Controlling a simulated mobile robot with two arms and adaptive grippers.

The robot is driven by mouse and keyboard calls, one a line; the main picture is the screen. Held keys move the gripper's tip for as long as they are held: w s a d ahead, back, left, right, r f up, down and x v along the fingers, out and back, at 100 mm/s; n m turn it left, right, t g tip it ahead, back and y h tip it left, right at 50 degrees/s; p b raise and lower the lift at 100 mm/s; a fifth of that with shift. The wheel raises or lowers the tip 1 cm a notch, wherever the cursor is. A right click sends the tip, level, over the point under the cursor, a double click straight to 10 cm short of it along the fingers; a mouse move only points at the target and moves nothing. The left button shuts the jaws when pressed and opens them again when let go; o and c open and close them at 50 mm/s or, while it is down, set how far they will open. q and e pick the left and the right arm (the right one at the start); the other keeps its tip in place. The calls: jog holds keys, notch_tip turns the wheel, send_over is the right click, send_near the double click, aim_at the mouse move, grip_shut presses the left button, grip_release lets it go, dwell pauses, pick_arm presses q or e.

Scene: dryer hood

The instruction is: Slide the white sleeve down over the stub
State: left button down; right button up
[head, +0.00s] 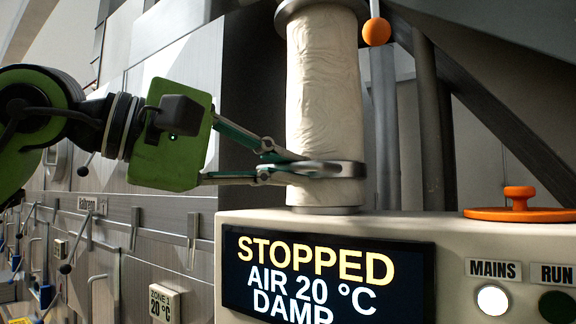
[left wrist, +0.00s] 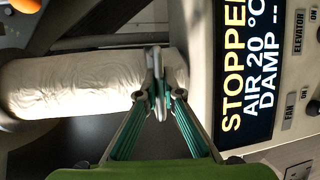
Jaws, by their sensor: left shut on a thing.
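The white sleeve (head: 323,95) is a wrinkled cloth tube, upright in the head view. It hangs from a dark round collar (head: 318,8) at the top. Its lower end reaches almost to the top of the panel box, where a thin grey rim (head: 325,210) shows; the stub is otherwise hidden. My left gripper (head: 330,169) is shut on the sleeve near its lower end, reaching in from the left. In the left wrist view the sleeve (left wrist: 80,84) lies sideways and my left gripper (left wrist: 157,85) crosses it close to the box. My right gripper is not in view.
The panel box (head: 455,240) carries a screen (head: 325,275) reading STOPPED, AIR 20 °C, DAMP. An orange handled lid (head: 520,210) sits on its right. An orange ball (head: 376,31) hangs beside the sleeve's upper right. Grey posts stand behind.

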pick_arm(q)
jog(key=shift+d+f, duration=0.1)
jog(key=shift+f, duration=0.3)
jog(key=c, duration=2.2)
grip_release()
jog(key=shift+o, duration=0.2)
jog(key=shift+a+r, duration=0.1)
jog(key=shift+a, duration=0.15)
jog(key=shift+r, duration=0.1)
jog(key=v, duration=1.2)
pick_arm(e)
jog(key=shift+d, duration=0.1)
pick_arm(q)
jog(key=shift+s, duration=0.1)
